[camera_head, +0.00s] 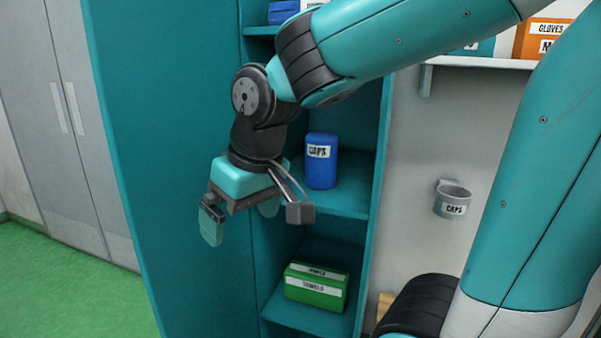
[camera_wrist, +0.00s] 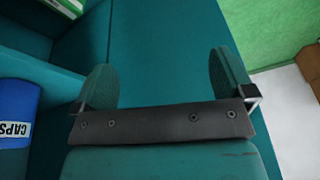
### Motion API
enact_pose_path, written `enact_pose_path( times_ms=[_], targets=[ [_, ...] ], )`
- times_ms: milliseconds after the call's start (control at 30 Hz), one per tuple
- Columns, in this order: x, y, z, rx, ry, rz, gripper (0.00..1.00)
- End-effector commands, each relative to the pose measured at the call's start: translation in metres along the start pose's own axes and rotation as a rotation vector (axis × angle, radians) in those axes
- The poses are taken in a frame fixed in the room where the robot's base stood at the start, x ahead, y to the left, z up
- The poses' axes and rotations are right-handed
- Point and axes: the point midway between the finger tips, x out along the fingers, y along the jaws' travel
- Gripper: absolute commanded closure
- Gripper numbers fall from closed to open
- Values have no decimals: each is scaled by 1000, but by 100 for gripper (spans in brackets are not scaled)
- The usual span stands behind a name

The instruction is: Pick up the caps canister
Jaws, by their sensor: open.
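The caps canister (camera_head: 321,163) is a blue cylinder with a white CAPS label. It stands upright on a middle shelf of the teal cabinet in the head view. In the wrist view the canister (camera_wrist: 14,112) shows at the left edge, partly cut off. My gripper (camera_head: 238,217) is in front of the cabinet, to the left of the canister and a little lower in the head view. In the wrist view my gripper (camera_wrist: 165,80) has its two teal fingers wide apart with nothing between them. The canister lies outside the fingers, apart from them.
A green SHIELD box (camera_head: 316,286) lies on the shelf (camera_head: 300,318) below. The cabinet's left side panel (camera_head: 165,150) stands beside my gripper. A grey CAPS holder (camera_head: 453,200) hangs on the wall at right. An orange GLOVES box (camera_head: 537,38) sits on a wall shelf. Green floor is open at left.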

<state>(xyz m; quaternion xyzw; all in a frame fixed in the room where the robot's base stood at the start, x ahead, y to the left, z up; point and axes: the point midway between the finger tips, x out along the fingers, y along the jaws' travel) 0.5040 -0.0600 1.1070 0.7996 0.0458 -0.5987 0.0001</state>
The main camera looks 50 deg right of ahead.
Motion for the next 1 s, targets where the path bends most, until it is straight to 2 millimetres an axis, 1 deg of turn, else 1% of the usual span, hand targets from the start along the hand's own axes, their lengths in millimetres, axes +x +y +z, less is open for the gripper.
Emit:
enact_pose_path(
  times_ms=[33,67,100,200,300,400,467,567,700,833,1000],
  targets=[
    [6,37,-16,149,51,91,0],
    [2,58,-25,241,80,144,0],
    [-5,86,-32,361,117,211,0],
    [-26,143,-39,628,197,346,0],
    [-46,179,-35,820,253,434,0],
    [-57,199,-32,922,281,478,0],
    [-60,209,-34,948,287,488,0],
    [-60,226,-42,956,285,492,0],
    [-58,250,-57,951,286,490,0],
    [-55,267,-66,947,284,489,0],
    [-54,276,-72,945,285,488,0]
  ],
)
